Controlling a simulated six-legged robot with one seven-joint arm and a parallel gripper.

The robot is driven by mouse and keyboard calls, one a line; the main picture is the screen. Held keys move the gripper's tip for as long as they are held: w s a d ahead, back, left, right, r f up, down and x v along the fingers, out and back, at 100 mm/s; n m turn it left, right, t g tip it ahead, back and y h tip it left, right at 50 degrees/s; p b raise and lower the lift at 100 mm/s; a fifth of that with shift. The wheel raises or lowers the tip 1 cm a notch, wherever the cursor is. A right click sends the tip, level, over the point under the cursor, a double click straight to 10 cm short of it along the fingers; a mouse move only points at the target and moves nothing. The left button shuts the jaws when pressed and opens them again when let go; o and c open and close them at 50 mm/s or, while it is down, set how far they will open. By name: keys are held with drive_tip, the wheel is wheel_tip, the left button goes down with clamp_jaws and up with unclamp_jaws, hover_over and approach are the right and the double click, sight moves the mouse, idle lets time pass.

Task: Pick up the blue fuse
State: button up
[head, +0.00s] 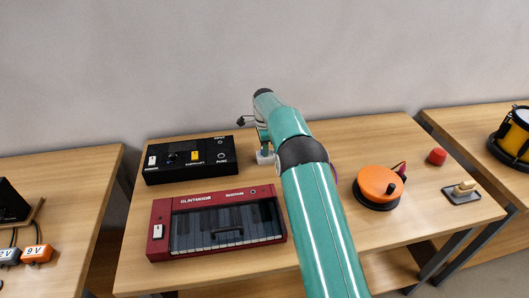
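My teal arm reaches over the middle table in the head view, and my gripper (263,143) is at its far end, pointing down near the table's back. The gripper is small and partly hidden by my arm, so its opening does not show. A small pale block with a bluish part (265,157) sits right below it, just right of the black box (215,169). I cannot tell whether it is the blue fuse or whether the gripper touches it. A small dark bluish spot (172,158) also shows on the black box, near a yellow piece (195,156).
A red keyboard (160,248) lies in front of the black box. Right of my arm are an orange disc on a black base (378,184), a red cylinder (437,156) and a small grey tray (459,199). The table (400,137) is bare behind the disc.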

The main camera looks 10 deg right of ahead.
clamp_jaws()
drive_tip(key=shift+r, duration=0.2)
drive_tip(key=shift+r, duration=0.3)
drive_tip(key=r, duration=0.2)
drive_tip(key=shift+s+r, duration=0.2)
drive_tip(key=shift+r, duration=0.15)
drive_tip(key=s+d+r, duration=0.2)
drive_tip(key=s+r, duration=1.1)
drive_tip(key=shift+s+r, duration=0.15)
drive_tip(key=shift+s, duration=0.05)
drive_tip(key=shift+r, duration=0.15)
